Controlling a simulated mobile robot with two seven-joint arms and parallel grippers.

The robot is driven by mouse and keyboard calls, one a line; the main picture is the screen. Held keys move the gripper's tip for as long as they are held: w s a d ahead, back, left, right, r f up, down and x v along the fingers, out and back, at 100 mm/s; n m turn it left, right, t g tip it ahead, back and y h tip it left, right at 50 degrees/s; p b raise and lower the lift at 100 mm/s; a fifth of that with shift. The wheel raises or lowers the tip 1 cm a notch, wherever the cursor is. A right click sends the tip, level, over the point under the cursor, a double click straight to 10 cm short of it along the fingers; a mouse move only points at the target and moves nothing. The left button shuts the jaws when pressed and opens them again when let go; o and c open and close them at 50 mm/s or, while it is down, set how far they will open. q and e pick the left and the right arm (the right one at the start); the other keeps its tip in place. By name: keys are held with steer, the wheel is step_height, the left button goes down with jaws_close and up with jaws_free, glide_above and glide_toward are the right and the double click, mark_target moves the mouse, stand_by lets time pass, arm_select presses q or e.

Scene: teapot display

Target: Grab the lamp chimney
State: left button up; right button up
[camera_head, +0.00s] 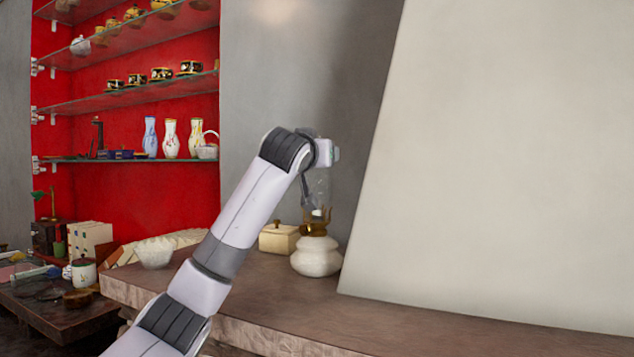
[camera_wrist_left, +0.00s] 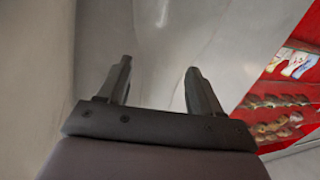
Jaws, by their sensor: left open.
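The oil lamp has a white round base (camera_head: 316,257) and a brass burner (camera_head: 314,229), and stands upright on the brown counter. Its clear glass chimney (camera_head: 320,193) rises above the burner, partly hidden behind my gripper. My left gripper (camera_head: 306,194) is at the chimney, with a dark finger pointing down along its left side. In the left wrist view my left gripper (camera_wrist_left: 157,70) is open, fingers apart. A pale, glassy surface with highlights fills the space beyond and between the fingers. I cannot tell whether they touch the glass. My right gripper is not in view.
A cream lidded box (camera_head: 278,239) stands just left of the lamp, and a white bowl (camera_head: 155,254) farther left. A large pale panel (camera_head: 490,160) rises to the right. Red-backed glass shelves (camera_head: 130,160) hold vases and cups. The counter (camera_head: 400,318) is clear in front.

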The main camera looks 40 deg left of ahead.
arm_select(q)
jaws_close()
